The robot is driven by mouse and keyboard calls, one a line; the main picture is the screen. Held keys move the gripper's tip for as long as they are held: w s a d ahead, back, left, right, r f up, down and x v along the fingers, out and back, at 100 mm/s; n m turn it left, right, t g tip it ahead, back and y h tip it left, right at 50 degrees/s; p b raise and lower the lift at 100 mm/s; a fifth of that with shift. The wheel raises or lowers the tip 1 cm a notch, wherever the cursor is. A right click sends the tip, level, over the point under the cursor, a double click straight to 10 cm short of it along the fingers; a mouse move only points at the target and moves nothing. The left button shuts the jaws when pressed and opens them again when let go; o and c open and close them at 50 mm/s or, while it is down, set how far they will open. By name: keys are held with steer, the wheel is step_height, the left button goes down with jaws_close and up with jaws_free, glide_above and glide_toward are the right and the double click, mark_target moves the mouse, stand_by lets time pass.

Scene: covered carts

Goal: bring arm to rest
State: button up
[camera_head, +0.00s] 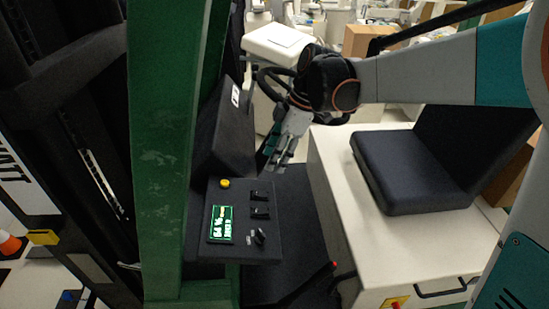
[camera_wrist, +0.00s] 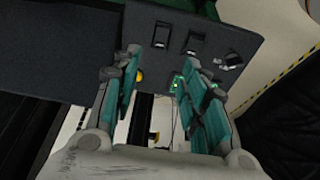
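My gripper (camera_head: 275,162) hangs at the end of my arm in the head view, above and behind a dark control panel (camera_head: 215,250). In the wrist view my gripper (camera_wrist: 162,58) shows two teal-padded fingers spread apart with nothing between them. The panel (camera_wrist: 110,45) shows behind the fingers there, and I see no clear contact with it.
The panel carries a yellow button (camera_head: 225,183), a lit green display (camera_head: 221,224) and dark switches (camera_head: 260,213). A green post (camera_head: 165,150) stands left. A white cart (camera_head: 345,200) with a black seat (camera_head: 410,175) stands right. A cardboard box (camera_head: 368,40) is behind.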

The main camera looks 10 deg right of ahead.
steer(key=s+d+f+m+t+h+b, duration=0.2)
steer(key=s+d+f+m+t+b, duration=0.1)
steer(key=s+d+f+m+b, duration=0.3)
steer(key=s+d+f+m+t+h+b, duration=0.2)
steer(key=s+d+f+m+t+b, duration=0.2)
steer(key=s+f+m+b, duration=0.6)
steer(key=s+d+m+b, duration=0.1)
steer(key=s+d, duration=0.1)
steer(key=s, duration=0.2)
steer(key=shift+s+d+f+m, duration=0.3)
steer(key=shift+f, duration=0.05)
